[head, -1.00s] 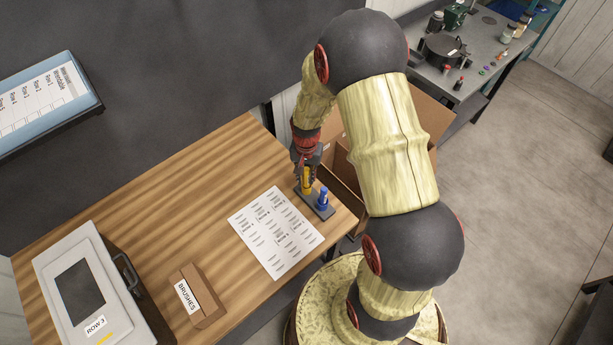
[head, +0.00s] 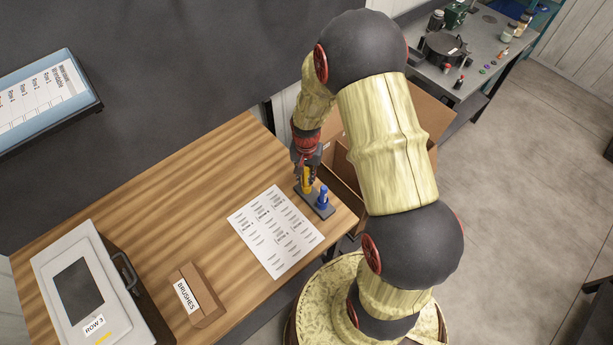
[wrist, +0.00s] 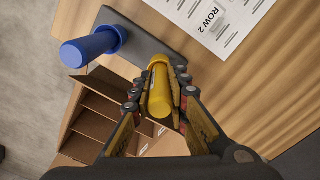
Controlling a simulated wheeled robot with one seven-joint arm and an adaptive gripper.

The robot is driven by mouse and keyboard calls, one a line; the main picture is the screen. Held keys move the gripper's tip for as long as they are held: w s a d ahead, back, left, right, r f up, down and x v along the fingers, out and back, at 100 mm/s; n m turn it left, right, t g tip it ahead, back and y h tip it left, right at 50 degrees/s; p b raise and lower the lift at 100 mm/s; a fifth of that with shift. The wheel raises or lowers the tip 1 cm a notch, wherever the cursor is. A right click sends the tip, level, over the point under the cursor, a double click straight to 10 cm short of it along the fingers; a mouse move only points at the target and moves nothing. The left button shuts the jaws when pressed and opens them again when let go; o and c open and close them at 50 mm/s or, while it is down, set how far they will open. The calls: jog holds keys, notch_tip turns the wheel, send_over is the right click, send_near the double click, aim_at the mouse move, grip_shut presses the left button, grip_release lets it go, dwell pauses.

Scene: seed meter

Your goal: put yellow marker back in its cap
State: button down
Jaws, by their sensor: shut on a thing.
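The yellow marker (wrist: 159,95) is upright between the fingers of my gripper (wrist: 157,102), which is shut on it. In the head view the yellow marker (head: 307,181) stands over the end of a dark grey holder (head: 319,205) on the wooden table. The holder (wrist: 150,45) also shows in the wrist view, with the marker's far end at or just above it. Whether the marker is seated in its cap cannot be told, as that end is hidden. A blue marker (head: 323,196) stands upright in the holder's other end; it also shows in the wrist view (wrist: 92,46).
A printed sheet (head: 275,232) lies left of the holder. A brushes box (head: 197,296) and a grey case (head: 90,285) stand farther left on the table. An open cardboard box (head: 345,165) is beyond the table's right edge. The table's middle (head: 170,215) is clear.

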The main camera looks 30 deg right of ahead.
jog(key=shift+f, duration=0.3)
dwell(0.4)
jog(key=c, duration=1.6)
grip_release()
jog(key=shift+c, duration=0.2)
jog(key=shift+r, duration=0.1)
notch_tip(320, 180, up, 12)
jog(key=shift+f, duration=0.1)
